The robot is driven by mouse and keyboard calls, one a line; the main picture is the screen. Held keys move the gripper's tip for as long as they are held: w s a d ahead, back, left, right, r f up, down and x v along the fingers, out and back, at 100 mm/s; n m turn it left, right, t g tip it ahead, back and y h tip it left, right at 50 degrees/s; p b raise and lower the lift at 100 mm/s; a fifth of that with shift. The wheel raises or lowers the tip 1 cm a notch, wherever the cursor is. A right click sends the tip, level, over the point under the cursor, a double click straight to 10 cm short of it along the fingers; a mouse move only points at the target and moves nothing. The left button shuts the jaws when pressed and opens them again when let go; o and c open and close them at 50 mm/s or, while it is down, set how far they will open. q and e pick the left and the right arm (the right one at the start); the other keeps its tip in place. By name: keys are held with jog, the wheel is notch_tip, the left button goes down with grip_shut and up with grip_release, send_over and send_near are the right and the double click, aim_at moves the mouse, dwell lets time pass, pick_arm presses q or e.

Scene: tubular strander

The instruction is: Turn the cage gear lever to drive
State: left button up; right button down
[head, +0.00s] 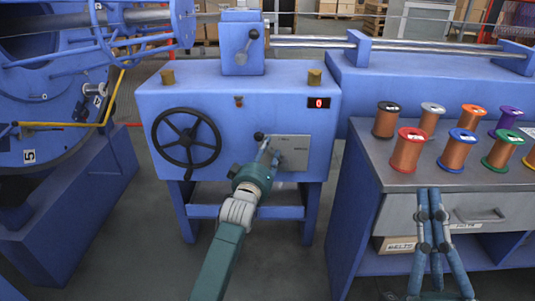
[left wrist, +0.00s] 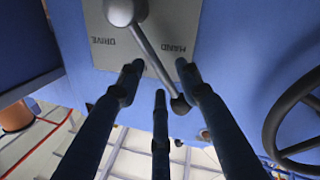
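The cage gear lever (left wrist: 152,54) is a grey rod with a round hub and a dark knob (left wrist: 180,105). It sits on a grey plate (head: 295,150) on the blue machine's front. In the left wrist view, upside down, the plate reads DRIVE at left and HAND at right, and the lever slants toward the HAND side. In the head view the knob (head: 259,136) points up-left. My left gripper (left wrist: 158,80) is open, with its spread fingers around the knob end; I cannot tell if any finger touches. My right gripper (head: 431,192) is before the workbench drawer, seemingly empty.
A black handwheel (head: 186,138) is left of the plate. A small lever (head: 247,46) is on top of the machine, and a red display (head: 319,103) reads 0. The workbench (head: 395,172) at right bears several wire spools. Open floor lies in front of the machine.

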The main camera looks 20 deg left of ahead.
pick_arm(q)
grip_shut()
dwell(0.3)
